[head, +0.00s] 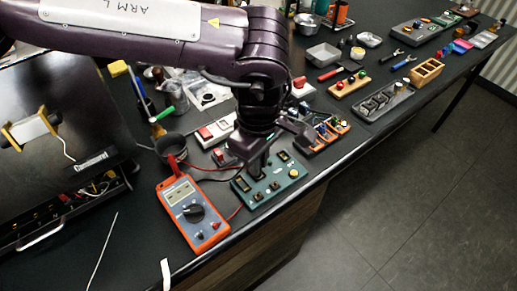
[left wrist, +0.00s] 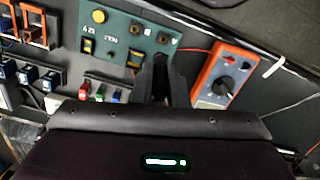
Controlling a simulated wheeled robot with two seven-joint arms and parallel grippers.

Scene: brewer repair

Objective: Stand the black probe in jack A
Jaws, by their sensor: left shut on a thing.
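My left gripper (head: 258,168) points down over the green panel (head: 293,174). In the left wrist view its dark fingers (left wrist: 161,68) are close together in front of the panel (left wrist: 110,50). It is shut on a dark thing that looks like the black probe, mostly hidden by the fingers. Two dark square jacks show on the panel's near edge, one (head: 258,196) and another (head: 275,186). The orange multimeter (head: 193,213) lies left of the panel, with thin leads. My right gripper is out of view.
A tray of coloured parts (head: 325,133) lies right of the panel. The table's front edge is close in front of the panel. The dark case (head: 50,120) fills the left side.

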